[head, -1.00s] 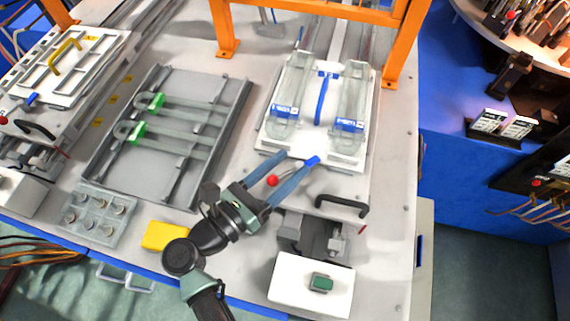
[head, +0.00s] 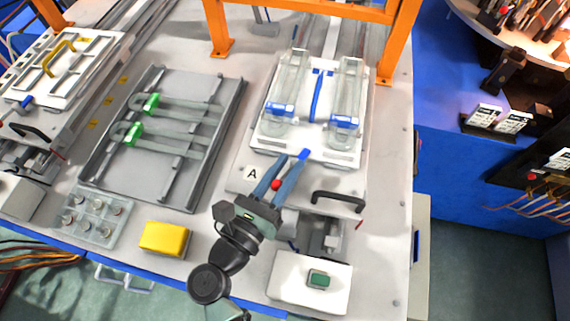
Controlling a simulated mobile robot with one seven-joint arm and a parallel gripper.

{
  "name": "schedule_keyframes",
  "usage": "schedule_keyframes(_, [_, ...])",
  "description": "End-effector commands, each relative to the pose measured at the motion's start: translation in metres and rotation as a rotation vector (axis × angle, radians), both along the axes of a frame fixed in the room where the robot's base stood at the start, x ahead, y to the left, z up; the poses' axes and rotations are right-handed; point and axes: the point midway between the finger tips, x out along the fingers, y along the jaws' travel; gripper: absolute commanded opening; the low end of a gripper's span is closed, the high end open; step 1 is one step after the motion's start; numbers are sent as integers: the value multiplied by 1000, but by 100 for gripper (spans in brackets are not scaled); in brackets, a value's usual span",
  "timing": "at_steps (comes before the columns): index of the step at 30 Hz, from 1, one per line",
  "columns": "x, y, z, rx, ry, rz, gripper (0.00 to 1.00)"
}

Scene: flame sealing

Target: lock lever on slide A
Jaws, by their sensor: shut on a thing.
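Slide A (head: 262,148) is a pale plate at centre right, with a card "A" (head: 252,174) at its left. The lock lever's red ball knob (head: 276,184) shows at the slide's near end. My gripper (head: 289,158) reaches up from below with its two blue-grey fingers around the knob, shut on the lever. The fingers hide most of the lever's rod. A bright blue piece (head: 304,154) shows at the right fingertip; I cannot tell whether it belongs to the slide.
Two clear tubes (head: 283,90) lie in blue clamps on the slide. A black handle (head: 338,200) stands close right of my fingers. A white box with a green button (head: 319,278) is nearer. A grey tray (head: 165,178) and yellow block (head: 165,239) are left. Orange posts (head: 216,28) stand behind.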

Motion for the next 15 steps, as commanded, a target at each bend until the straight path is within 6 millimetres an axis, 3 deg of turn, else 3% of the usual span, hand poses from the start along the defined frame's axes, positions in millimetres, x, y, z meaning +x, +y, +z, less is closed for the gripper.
schedule_keyframes(1, [-2, 5, -7, 7, 14, 52, 0])
schedule_keyframes(15, [-6, 4, -9, 9, 16, 270, 0])
